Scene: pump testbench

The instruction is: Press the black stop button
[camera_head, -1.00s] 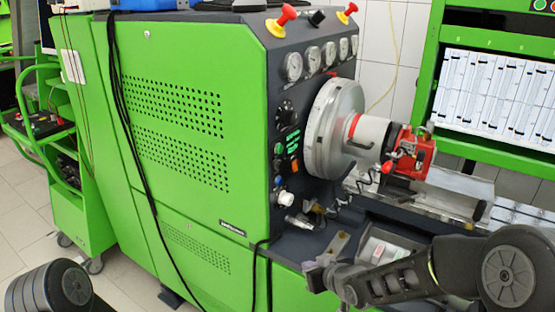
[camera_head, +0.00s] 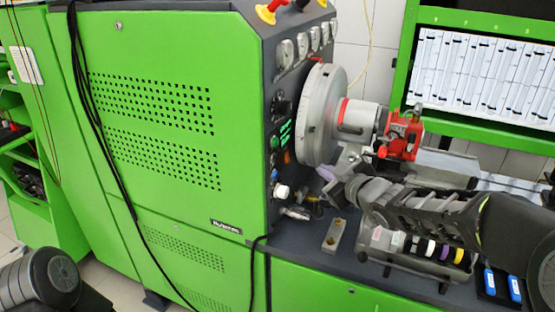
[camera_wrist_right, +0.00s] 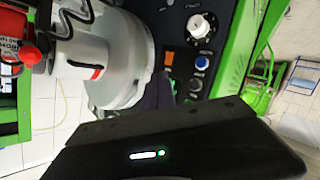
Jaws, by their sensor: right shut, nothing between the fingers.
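The control panel (camera_head: 277,160) is on the dark right-hand face of the green bench. In the right wrist view it shows a white knob (camera_wrist_right: 201,26), a blue button (camera_wrist_right: 202,63), an orange switch (camera_wrist_right: 169,58) and a small dark round button (camera_wrist_right: 196,85), which looks like the black stop button. I cannot make that button out in the head view. My right gripper (camera_head: 328,180) is shut and empty, just right of the panel's lower part. In the wrist view its dark fingers (camera_wrist_right: 160,92) point toward the panel, apparently short of the dark button. My left gripper is out of view.
The large metal disc (camera_head: 320,115) with its red clamp (camera_head: 402,138) stands close above my right gripper. A white knob (camera_head: 282,191) and fittings stick out low on the panel. A tray of coloured rings (camera_head: 410,248) lies below my right arm.

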